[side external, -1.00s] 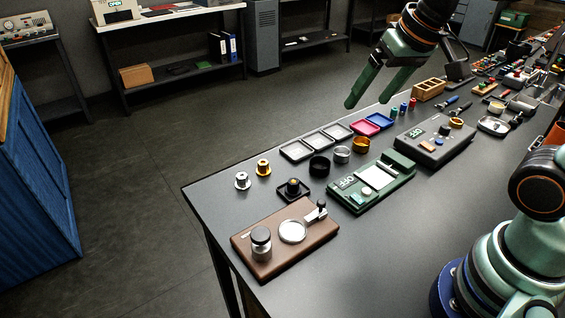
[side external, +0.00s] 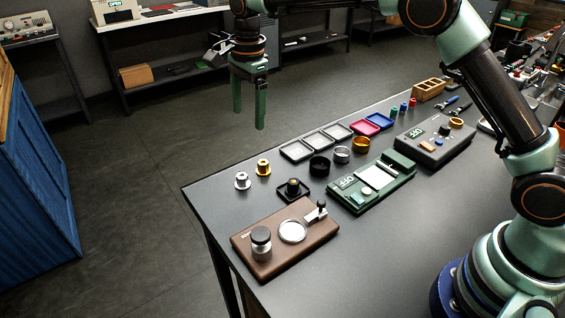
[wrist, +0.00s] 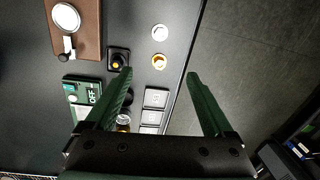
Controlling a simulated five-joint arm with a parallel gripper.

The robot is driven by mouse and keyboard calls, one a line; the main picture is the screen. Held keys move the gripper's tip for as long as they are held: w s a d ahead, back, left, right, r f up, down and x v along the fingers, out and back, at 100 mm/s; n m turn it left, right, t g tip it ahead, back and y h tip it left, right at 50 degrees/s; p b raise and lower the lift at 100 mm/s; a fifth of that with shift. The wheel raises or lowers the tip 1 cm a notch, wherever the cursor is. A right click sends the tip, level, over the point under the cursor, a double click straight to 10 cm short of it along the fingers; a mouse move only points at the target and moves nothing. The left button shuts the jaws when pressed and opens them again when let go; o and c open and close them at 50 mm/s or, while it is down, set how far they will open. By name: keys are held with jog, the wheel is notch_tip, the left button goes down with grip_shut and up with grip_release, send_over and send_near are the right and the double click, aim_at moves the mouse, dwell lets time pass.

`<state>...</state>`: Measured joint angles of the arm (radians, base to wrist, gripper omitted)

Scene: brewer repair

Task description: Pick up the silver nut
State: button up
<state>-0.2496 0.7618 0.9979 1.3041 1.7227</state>
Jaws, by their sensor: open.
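The silver nut (side external: 242,181) stands on the dark table near its left edge. In the wrist view the silver nut (wrist: 160,32) shows near the top centre, seen from above. My gripper (side external: 249,112) is open and empty, fingers pointing down, raised well above the table near its far edge. In the wrist view my gripper (wrist: 160,75) has its two green fingers wide apart, and the silver nut is beyond their tips. A gold nut (side external: 263,167) stands beside the silver nut, and also shows in the wrist view (wrist: 159,61).
A black tray (side external: 306,197) with a black knob is close to the nuts. A brown board (side external: 262,233) lies in front, a green OFF device (side external: 360,200) to the right. Empty grey trays (side external: 296,151) and rings stand behind. Bare table lies left of the nuts.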

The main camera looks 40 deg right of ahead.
notch_tip(320, 180, down, 6)
jog(key=w+a+r+m, duration=0.1)
jog(key=a+m, duration=0.2)
send_over(242, 175)
jog(key=shift+g, duration=0.4)
jog(key=f, duration=0.8)
jog(key=shift+w+a+f, duration=0.1)
jog(key=shift+w+a, duration=0.05)
jog(key=shift+a, duration=0.1)
jog(key=shift+s+d+f, duration=0.1)
jog(key=shift+d+f, duration=0.05)
jog(key=shift+f, duration=1.2)
jog(key=shift+s+d+f, duration=0.1)
jog(key=shift+f, duration=1.2)
jog(key=shift+c, duration=0.4)
grip_shut()
